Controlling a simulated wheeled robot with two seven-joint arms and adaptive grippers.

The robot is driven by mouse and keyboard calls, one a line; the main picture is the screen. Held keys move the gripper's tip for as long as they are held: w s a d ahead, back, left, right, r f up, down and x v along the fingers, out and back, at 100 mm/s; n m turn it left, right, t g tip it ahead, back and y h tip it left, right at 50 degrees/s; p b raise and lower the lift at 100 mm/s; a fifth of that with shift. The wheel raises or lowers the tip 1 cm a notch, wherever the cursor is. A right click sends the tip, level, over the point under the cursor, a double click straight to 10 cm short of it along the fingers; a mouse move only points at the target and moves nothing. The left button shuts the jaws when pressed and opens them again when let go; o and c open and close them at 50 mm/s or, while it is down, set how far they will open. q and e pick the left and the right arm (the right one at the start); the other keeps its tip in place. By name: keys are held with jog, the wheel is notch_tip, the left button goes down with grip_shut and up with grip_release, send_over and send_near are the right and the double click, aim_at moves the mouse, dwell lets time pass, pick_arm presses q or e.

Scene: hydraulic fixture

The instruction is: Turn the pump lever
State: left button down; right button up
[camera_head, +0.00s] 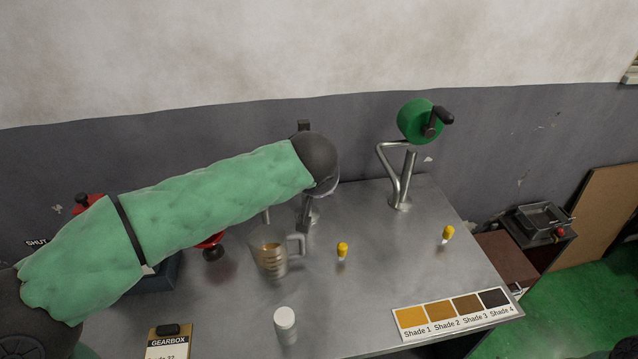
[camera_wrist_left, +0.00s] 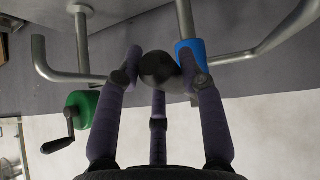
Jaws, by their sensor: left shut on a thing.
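In the left wrist view, my left gripper (camera_wrist_left: 160,60) has its dark jointed fingers closed around a black rounded knob (camera_wrist_left: 157,70). The knob appears to be the end of the pump lever; its shaft is hidden behind the fingers. A metal post with a blue sleeve (camera_wrist_left: 190,52) stands right beside the right-hand finger. In the head view, my left arm comes in from the left in a green cover, and its dark wrist hides the gripper and the lever.
A jug of amber liquid (camera_head: 270,262) stands on the metal bench below my arm. A white-capped bottle (camera_head: 285,326), two yellow-capped vials (camera_head: 342,250) and a shade card (camera_head: 452,312) are nearby. A green crank wheel (camera_head: 418,120) and bent pipe stand right. A red valve is partly covered.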

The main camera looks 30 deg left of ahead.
pick_arm(q)
jog(key=shift+f, duration=0.1)
jog(key=c, duration=0.7)
grip_release()
jog(key=shift+c, duration=0.2)
jog(key=shift+s+d+r, duration=0.1)
jog(key=shift+s+r, duration=0.05)
jog(key=shift+r, duration=0.15)
jog(key=v, duration=1.1)
jog(key=shift+s, duration=0.15)
